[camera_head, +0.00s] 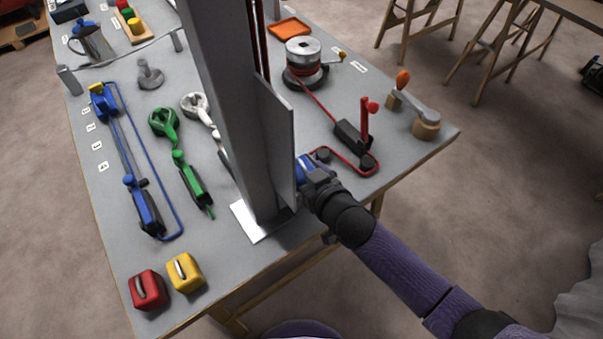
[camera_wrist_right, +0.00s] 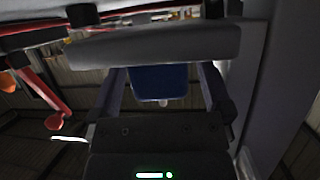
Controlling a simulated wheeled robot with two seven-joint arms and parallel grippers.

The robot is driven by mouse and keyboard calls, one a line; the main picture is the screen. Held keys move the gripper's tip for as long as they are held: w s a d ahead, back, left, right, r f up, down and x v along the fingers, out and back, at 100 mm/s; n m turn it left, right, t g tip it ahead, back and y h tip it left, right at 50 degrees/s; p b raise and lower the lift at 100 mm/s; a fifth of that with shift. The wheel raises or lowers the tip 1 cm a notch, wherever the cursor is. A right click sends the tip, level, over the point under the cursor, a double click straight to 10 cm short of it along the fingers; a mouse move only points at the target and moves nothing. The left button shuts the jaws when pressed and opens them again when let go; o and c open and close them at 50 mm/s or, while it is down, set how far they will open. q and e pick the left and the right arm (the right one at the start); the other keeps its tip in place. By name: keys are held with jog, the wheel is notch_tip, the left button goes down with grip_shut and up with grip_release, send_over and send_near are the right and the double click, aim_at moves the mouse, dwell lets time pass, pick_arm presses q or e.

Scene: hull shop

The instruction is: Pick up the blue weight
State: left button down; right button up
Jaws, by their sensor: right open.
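The blue weight (camera_head: 303,168) shows only in part in the head view, on the far side of my right gripper and just right of the tall grey post. My right gripper (camera_head: 309,178) is open right at it. In the right wrist view the blue weight (camera_wrist_right: 158,82) lies between the two spread fingers of the right gripper (camera_wrist_right: 160,88), with dark gaps beside it. I cannot tell whether either finger touches it. My left gripper is not in view.
The tall grey post (camera_head: 236,110) with a flat side plate (camera_head: 276,140) stands close left of the gripper. A red weight (camera_head: 149,290) and a yellow weight (camera_head: 185,272) sit at the table's near corner. A red lever (camera_head: 365,118) stands to the right.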

grip_shut()
dwell(0.3)
